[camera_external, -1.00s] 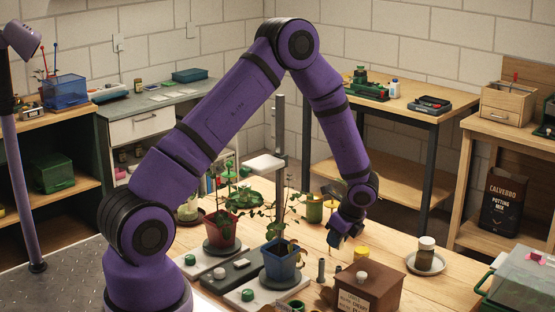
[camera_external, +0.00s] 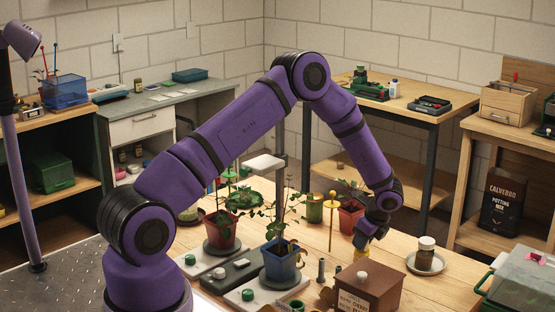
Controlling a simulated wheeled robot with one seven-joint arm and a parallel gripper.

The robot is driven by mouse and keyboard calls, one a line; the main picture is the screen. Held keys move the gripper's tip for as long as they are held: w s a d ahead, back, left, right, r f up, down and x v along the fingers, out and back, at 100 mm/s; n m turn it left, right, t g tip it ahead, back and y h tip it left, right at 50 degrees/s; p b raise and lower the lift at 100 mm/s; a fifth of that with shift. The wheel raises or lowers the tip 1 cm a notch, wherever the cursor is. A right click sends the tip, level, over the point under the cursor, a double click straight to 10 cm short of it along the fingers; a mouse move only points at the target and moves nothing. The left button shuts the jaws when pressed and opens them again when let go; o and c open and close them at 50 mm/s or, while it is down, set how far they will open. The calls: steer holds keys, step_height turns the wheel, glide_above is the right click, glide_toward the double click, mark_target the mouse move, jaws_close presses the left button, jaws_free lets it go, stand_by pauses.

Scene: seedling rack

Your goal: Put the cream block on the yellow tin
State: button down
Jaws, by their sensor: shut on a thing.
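My gripper (camera_external: 361,242) points down over the work table, just above the yellow tin (camera_external: 361,254). The tin is small and partly hidden behind the brown box and under my fingers. My gripper is shut on the cream block, which is mostly hidden by the fingers and very small in this view. I cannot tell whether the block touches the tin's top or is a little above it.
A brown box (camera_external: 369,291) with a pale knob stands just in front of the tin. A jar on a saucer (camera_external: 425,262) is to the right. A blue pot (camera_external: 281,262) and red pots with plants stand to the left and behind. Bare table lies between tin and saucer.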

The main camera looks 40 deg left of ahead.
steer(key=c, duration=1)
jaws_free()
steer(key=shift+f, duration=0.1)
steer(key=v, duration=1.2)
steer(key=s+a+r+n+t+h, duration=0.1)
steer(key=s+a+r+n, duration=0.2)
steer(key=s+r, duration=0.45)
steer(key=s+a+r+n, duration=0.3)
steer(key=s+r, duration=0.1)
steer(key=r, duration=0.7)
steer(key=s+a+r+n+t+h, duration=0.1)
steer(key=s+a+r+n, duration=0.2)
steer(key=s+r, duration=0.5)
steer(key=s+a+r+n+t+h, duration=0.1)
steer(key=s+r+n, duration=0.1)
steer(key=s, duration=0.6)
steer(key=s+a+r+n+t, duration=0.1)
steer(key=s+n, duration=0.3)
steer(key=s, duration=0.4)
steer(key=s+a+r+n+t+h, duration=0.1)
steer(key=s+a+r+n, duration=0.1)
steer(key=s, duration=0.7)
steer(key=shift+a+r+n+h, duration=0.1)
steer(key=shift+r+n+h, duration=0.3)
steer(key=shift+r, duration=0.6)
